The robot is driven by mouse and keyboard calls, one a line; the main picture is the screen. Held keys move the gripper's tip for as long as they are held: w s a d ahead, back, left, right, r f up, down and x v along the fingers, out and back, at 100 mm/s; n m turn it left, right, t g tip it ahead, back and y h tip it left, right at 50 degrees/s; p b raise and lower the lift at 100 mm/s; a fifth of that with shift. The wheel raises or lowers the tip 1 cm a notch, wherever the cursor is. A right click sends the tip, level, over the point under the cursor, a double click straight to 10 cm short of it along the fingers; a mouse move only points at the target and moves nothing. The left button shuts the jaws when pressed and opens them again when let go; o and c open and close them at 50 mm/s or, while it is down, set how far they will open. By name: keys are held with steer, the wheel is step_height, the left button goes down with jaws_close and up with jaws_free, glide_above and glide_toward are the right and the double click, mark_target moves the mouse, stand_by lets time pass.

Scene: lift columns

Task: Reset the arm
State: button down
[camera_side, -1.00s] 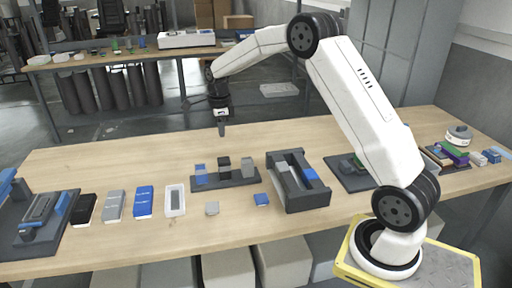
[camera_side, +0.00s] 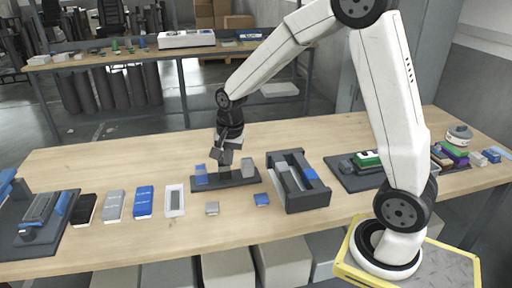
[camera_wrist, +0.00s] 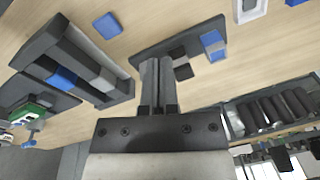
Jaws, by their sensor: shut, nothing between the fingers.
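My gripper (camera_side: 222,157) is shut and empty, its fingers tilted, above or in front of the dark column base (camera_side: 225,183) in the side view. A blue column (camera_side: 201,175) stands at the base's left and a grey column (camera_side: 248,168) at its right. The middle of the base is partly hidden by my gripper. In the wrist view, my closed fingers (camera_wrist: 158,80) overlap the edge of the dark base (camera_wrist: 150,48), with a blue block (camera_wrist: 213,43) to their right. I cannot tell whether the fingers touch anything.
A dark open tray (camera_side: 302,200) holding grey and blue blocks stands right of the base. Small grey (camera_side: 212,208) and blue (camera_side: 262,199) blocks lie in front. A white tray (camera_side: 175,201) and several flat boxes lie at left. The table behind the base is clear.

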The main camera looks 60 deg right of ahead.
steer(key=s+a+f+n, duration=0.1)
steer(key=s+a+n, duration=0.2)
steer(key=s+n, duration=0.3)
steer(key=s+a+f+n+t, duration=0.1)
steer(key=s+a+n, duration=0.2)
steer(key=s+n, duration=0.3)
steer(key=shift+s+f+n, duration=0.3)
steer(key=shift+s+n, duration=0.1)
steer(key=shift+s, duration=0.3)
